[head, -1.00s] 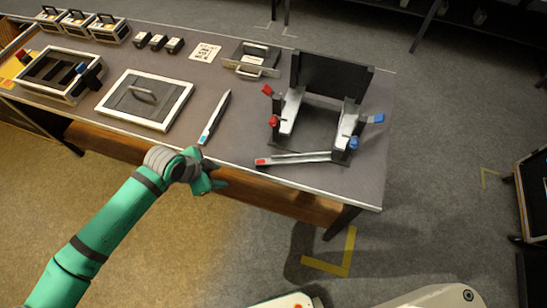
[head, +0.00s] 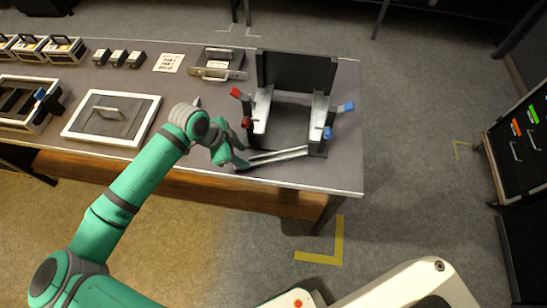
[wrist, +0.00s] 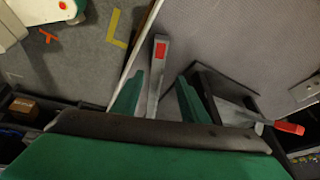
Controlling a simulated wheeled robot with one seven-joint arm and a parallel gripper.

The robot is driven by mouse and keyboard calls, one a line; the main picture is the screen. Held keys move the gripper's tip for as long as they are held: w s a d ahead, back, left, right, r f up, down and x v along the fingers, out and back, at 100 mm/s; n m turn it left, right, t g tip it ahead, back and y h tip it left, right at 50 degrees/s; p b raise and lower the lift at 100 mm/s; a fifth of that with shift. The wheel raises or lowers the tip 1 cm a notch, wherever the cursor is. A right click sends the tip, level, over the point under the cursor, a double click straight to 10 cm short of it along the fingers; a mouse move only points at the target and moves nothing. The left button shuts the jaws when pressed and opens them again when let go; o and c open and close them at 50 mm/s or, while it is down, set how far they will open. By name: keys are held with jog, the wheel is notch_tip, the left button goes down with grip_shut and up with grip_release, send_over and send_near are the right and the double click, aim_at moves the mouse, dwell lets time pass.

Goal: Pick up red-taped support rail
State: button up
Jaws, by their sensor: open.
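The red-taped support rail (head: 280,156) is a long silvery bar lying near the table's front edge, in front of the black fixture (head: 296,72). Its red-taped end is hidden by my gripper in the head view. In the wrist view the rail (wrist: 159,72) runs between my fingers, with the red tape (wrist: 161,49) near its far end. My gripper (head: 238,158) is open, with a green finger on either side of the rail; it also shows in the wrist view (wrist: 157,97). I cannot tell whether the fingers touch the rail.
The fixture has upright side pieces with red handles (head: 236,93) and blue handles (head: 346,106), close to my gripper. A framed panel (head: 112,118) lies to the left. The other, blue-taped rail is mostly hidden behind my arm. Bare floor lies right of the table.

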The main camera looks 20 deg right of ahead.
aim_at(251, 163)
jog(key=shift+s+x, duration=0.2)
jog(key=shift+x, duration=1.2)
jog(key=shift+s+x, duration=0.15)
jog(key=shift+x, duration=1.25)
jog(key=shift+a, duration=0.1)
grip_shut()
